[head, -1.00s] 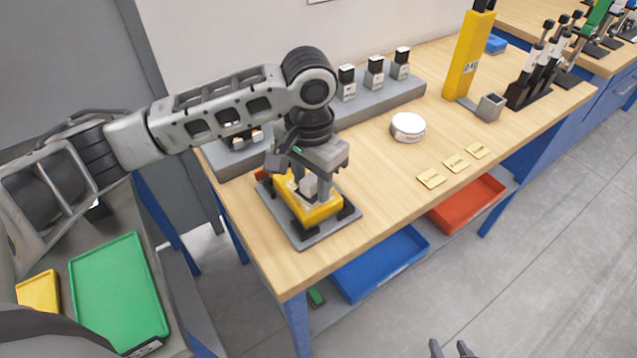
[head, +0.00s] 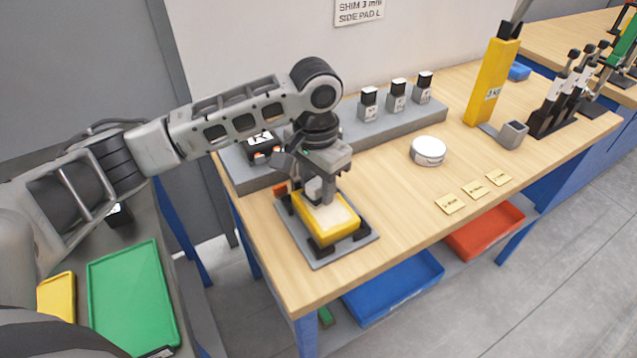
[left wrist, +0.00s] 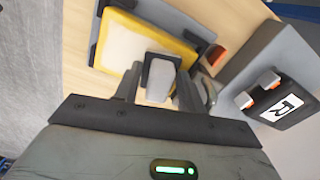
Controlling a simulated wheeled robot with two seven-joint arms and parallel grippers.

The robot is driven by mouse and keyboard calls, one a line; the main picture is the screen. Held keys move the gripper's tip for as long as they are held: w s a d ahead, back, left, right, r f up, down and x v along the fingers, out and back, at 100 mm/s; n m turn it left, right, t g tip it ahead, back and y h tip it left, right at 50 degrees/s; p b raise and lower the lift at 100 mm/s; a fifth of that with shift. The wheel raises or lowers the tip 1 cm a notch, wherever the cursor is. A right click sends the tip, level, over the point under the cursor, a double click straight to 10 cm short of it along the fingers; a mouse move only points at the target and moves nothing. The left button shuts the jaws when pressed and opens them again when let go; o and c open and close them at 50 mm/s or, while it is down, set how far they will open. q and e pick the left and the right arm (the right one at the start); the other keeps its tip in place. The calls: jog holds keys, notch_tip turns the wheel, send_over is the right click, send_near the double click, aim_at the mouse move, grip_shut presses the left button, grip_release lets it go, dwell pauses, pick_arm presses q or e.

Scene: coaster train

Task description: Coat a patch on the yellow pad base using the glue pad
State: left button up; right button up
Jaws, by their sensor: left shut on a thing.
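The yellow pad base (head: 340,228) sits in a dark grey fixture plate (head: 322,262) near the left end of the wooden bench. A pale cream area (head: 332,217) shows on its top, inside a yellow rim. My left gripper (head: 318,192) points down over the back part of the base and is shut on a grey block, seemingly the glue pad (head: 312,188). In the left wrist view the glue pad (left wrist: 160,78) sits between the fingers at the edge of the cream area (left wrist: 135,50). Whether it touches the surface is unclear. My right gripper is out of view.
A grey rack (head: 370,130) with several small labelled bottles runs along the wall behind. A white round tin (head: 428,151) and small yellow cards (head: 475,190) lie to the right. A blue bin (head: 395,288) and a red bin (head: 485,230) sit below the bench.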

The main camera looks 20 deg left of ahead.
aim_at(337, 227)
pick_arm(q)
jog(key=shift+s+d, duration=1)
jog(key=shift+d, duration=0.35)
jog(key=shift+s+d, duration=1)
jog(key=shift+d, duration=0.3)
jog(key=shift+s+d, duration=0.25)
jog(key=shift+s+a+f, duration=0.1)
jog(key=shift+s, duration=0.05)
jog(key=shift+w+a, duration=0.85)
jog(key=shift+a, duration=0.2)
jog(key=shift+w+a, duration=0.8)
jog(key=shift+a, duration=0.25)
jog(key=shift+w+a, duration=0.85)
jog(key=shift+a, duration=0.2)
jog(key=shift+s+d, duration=0.65)
jog(key=shift+d, duration=0.2)
jog(key=shift+s+d, duration=0.65)
jog(key=shift+d, duration=0.15)
jog(key=shift+s+d, duration=1.25)
jog(key=shift+d, duration=0.3)
